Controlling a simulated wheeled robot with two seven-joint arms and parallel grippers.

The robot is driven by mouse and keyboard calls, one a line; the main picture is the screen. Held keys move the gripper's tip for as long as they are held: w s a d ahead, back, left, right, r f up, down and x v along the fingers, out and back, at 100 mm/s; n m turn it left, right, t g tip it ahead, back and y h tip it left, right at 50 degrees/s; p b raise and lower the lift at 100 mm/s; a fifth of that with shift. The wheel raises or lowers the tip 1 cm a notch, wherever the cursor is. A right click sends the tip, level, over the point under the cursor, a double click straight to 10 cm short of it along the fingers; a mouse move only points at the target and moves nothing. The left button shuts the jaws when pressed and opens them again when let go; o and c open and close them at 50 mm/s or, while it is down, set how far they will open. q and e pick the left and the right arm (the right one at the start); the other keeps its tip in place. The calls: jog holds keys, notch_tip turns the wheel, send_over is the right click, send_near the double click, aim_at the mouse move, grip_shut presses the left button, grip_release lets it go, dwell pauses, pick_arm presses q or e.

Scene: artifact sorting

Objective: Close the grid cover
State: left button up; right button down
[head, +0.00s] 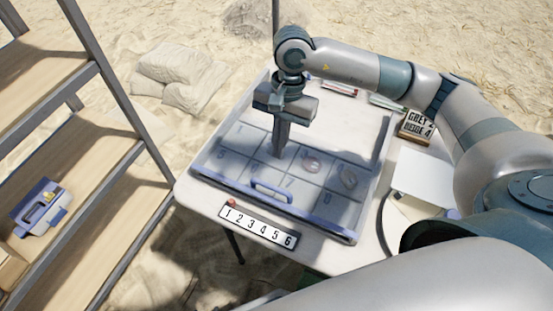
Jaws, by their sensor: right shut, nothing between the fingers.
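The grid box (353,236) lies on the white table, with numbered cells and a pale blue-grey rim. Its clear cover, with a blue handle (270,191) at the front edge, appears to lie flat over the cells. Two small roundish objects show in the right-hand cells, one pinkish (312,163) and one greyish (347,178). My right gripper (278,153) is shut and empty, pointing down over the middle of the grid, behind the handle. I cannot tell whether its tips touch the cover. My left gripper is not in view.
A number strip (258,226) lies at the table's front edge. A lettered sign (416,127) and a white panel (423,177) are on the right. Wooden shelves (80,165) holding a blue-and-grey case (41,207) stand at left. Sandbags (178,67) lie on the sand behind.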

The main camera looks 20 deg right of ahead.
jog(key=s+a+b+v, duration=0.1)
jog(key=v, duration=0.6)
jog(key=shift+w+d+r, duration=0.35)
jog(key=shift+w, duration=0.05)
jog(key=shift+f, duration=0.1)
